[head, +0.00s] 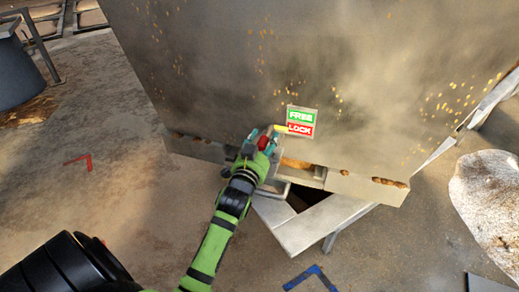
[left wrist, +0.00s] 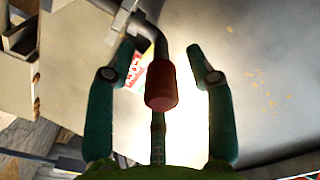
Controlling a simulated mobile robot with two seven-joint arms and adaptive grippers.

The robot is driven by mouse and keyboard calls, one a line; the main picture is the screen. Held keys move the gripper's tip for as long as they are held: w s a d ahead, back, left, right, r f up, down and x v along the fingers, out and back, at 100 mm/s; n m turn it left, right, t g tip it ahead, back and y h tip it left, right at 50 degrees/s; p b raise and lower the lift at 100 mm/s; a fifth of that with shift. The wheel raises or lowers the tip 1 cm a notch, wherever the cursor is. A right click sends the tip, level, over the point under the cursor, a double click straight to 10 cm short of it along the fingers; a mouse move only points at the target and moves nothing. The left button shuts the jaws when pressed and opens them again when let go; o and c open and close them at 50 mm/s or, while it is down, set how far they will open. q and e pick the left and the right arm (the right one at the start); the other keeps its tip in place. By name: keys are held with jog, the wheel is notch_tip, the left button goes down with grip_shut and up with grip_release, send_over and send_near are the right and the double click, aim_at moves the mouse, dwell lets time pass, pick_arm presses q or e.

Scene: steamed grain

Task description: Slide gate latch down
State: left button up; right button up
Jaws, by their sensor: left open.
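The gate latch shows in the left wrist view as a dark bent bar ending in a red knob (left wrist: 161,87). My left gripper (left wrist: 160,47) is open, with one teal finger on each side of the knob and visible gaps between. In the head view the left gripper (head: 262,143) is at the latch, low on the big metal wall, and mostly hides it. A yellow pointer (head: 281,129) sticks out to its right, about level with the red LOCK label (head: 300,130). The green FREE label (head: 301,115) is just above. My right gripper is not in view.
The large steel hopper wall (head: 230,70) fills the upper middle, with grain stuck to it. A metal chute frame (head: 300,235) juts out below the latch. A pale round mat or pile (head: 490,195) lies at right. Open floor (head: 110,200) is at left.

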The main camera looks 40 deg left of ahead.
pick_arm(q)
jog(key=v, duration=1.1)
jog(key=shift+s, duration=0.4)
